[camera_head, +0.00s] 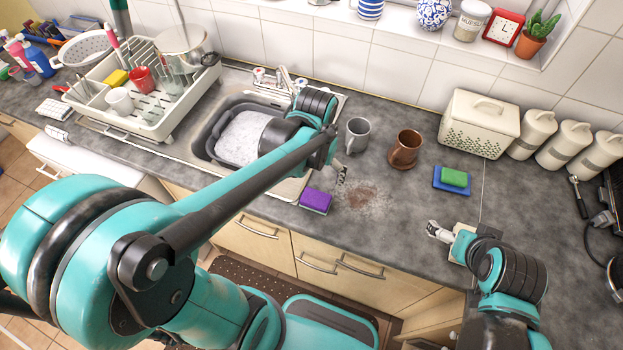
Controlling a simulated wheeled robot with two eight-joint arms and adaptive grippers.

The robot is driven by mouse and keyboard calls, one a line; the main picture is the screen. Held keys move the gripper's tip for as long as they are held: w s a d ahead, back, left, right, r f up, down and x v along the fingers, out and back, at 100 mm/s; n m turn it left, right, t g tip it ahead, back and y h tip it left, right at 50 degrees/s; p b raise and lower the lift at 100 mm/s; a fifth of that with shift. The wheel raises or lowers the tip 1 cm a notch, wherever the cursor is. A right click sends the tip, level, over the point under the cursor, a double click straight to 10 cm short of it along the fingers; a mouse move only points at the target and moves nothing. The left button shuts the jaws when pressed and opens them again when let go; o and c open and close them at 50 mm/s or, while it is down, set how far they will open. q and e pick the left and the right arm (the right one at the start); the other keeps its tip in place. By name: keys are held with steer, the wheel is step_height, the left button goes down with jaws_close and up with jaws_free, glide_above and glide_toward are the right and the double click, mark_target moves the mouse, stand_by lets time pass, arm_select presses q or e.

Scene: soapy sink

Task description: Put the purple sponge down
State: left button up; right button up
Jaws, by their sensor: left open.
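The purple sponge (316,200) lies on the grey worktop near its front edge, just right of the sink. My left gripper (342,176) is open, above and to the right of the sponge, apart from it as far as I can see. Its fingers are small and partly hidden by my arm. My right gripper (436,231) is low over the worktop near the front edge at the right; its jaw state is unclear.
A brown stain with crumbs (366,198) lies right of the sponge. Behind stand a grey mug (357,135) and a brown mug (405,150). A green sponge (454,177) rests on a blue one (449,188). The sink holds a basin of suds (240,138).

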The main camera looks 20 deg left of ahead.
arm_select(q)
steer(key=s+r+t, duration=0.6)
steer(key=shift+a+t, duration=0.2)
steer(key=shift+t, duration=0.1)
steer(key=shift+w, duration=0.1)
step_height(320, 180, down, 9)
steer(key=b, duration=0.8)
steer(key=shift+b, duration=0.4)
